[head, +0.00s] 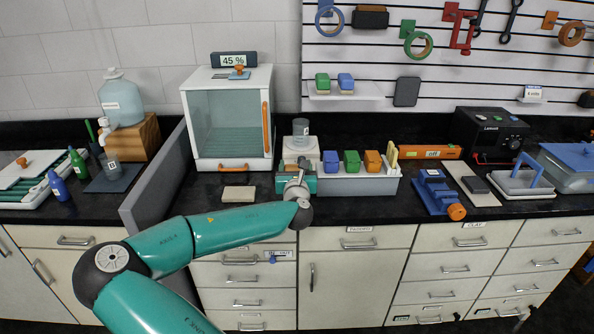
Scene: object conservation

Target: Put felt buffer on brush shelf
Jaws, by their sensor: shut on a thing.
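My gripper (299,168) is at the left end of a grey caddy (362,187), over the counter, facing away from the camera. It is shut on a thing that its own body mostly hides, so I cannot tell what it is. The caddy holds a blue block (331,161), a green block (351,161) and an orange block (373,161). A white wall shelf (345,96), probably the brush shelf, hangs above and behind. A green block (322,82) and a blue block (346,83) stand on it, with free space at its right end. I cannot pick out the felt buffer for certain.
A glass-fronted cabinet (231,119) stands left of my gripper, with a beige pad (238,194) before it. A blue fixture (436,192) and a black power unit (490,133) are to the right. A grey divider (158,185) is left.

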